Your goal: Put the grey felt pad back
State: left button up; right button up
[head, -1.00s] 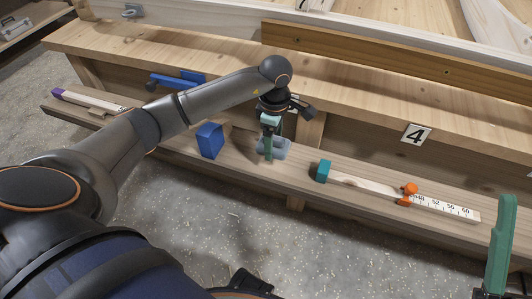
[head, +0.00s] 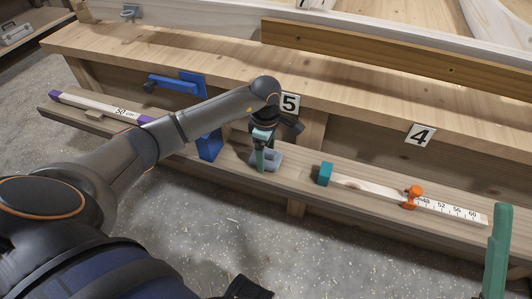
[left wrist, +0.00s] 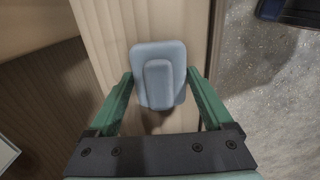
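The grey felt pad (head: 273,160) is a blue-grey rounded slab with a raised bar along its middle. It is at the lower wooden shelf, below the number 5 plate, and shows whole in the left wrist view (left wrist: 174,62). My left gripper (head: 262,161) points down at it. In the left wrist view its two green fingers (left wrist: 159,75) lie against the pad's opposite sides, the raised bar between them. I cannot tell whether the pad touches the shelf. One green finger of my right gripper (head: 498,250) shows at the right edge; its opening is hidden.
On the lower shelf (head: 300,197), a blue clamp (head: 209,146) stands just left of the pad. A teal block (head: 325,174) and a ruler with an orange slider (head: 412,197) lie to the right. A purple-ended bar (head: 90,107) lies far left. The number 4 plate (head: 420,136) is on the bench front.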

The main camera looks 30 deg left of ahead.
pick_arm(q)
jog(key=shift+o, duration=1)
